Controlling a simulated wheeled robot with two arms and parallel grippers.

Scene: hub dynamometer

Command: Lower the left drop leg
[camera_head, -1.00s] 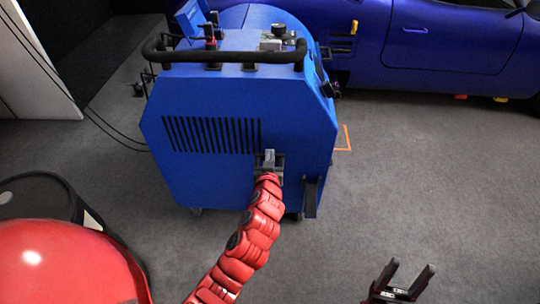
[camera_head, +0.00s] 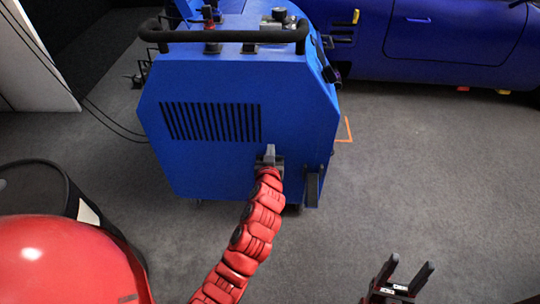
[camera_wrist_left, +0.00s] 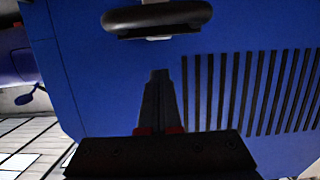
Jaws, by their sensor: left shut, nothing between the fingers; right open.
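The blue dynamometer cabinet (camera_head: 225,110) stands ahead with its slotted panel facing me. A dark upright piece (camera_head: 312,189) at its lower right corner looks like a drop leg; I cannot tell whether it is the left one. My left gripper (camera_head: 269,155) is shut and empty at the lower right of the panel, beside the slots and left of that piece. In the left wrist view its closed fingers (camera_wrist_left: 158,85) point at the blue panel near a dark rounded part (camera_wrist_left: 157,17); contact cannot be told. My right gripper (camera_head: 405,272) is open and empty over the floor.
A black push bar (camera_head: 225,36) runs along the cabinet's top. A blue car (camera_head: 440,45) stands behind on the right. Black cables (camera_head: 105,122) trail at the left. The grey floor (camera_head: 430,170) to the right is clear.

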